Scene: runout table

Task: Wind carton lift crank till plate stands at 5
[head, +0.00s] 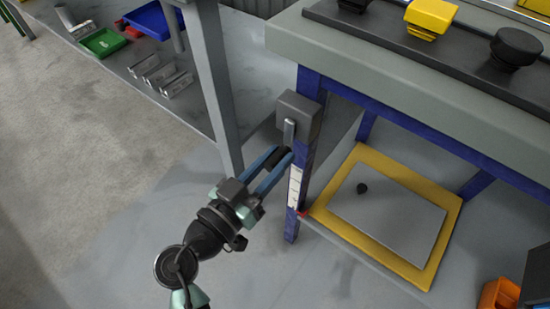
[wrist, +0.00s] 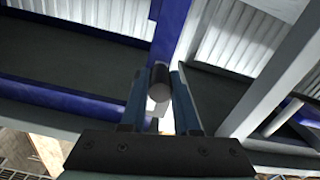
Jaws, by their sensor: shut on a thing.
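The lift's crank has a grey box (head: 298,114) on the blue table leg and a short metal arm (head: 289,131) hanging down from it. My gripper (head: 274,165) is shut on the black crank handle, which shows between the fingers in the wrist view (wrist: 159,78). A white scale strip (head: 295,188) runs down the leg, its marks too small to read. A red pointer (head: 302,213) is near the strip's lower end. The lift plate (head: 335,228) is yellow-edged with a grey top and sits low under the table.
The table above (head: 400,95) carries a black panel with yellow and black knobs. A shelf (head: 190,115) at the left holds trays and metal parts. An orange bin (head: 498,296) stands at the lower right.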

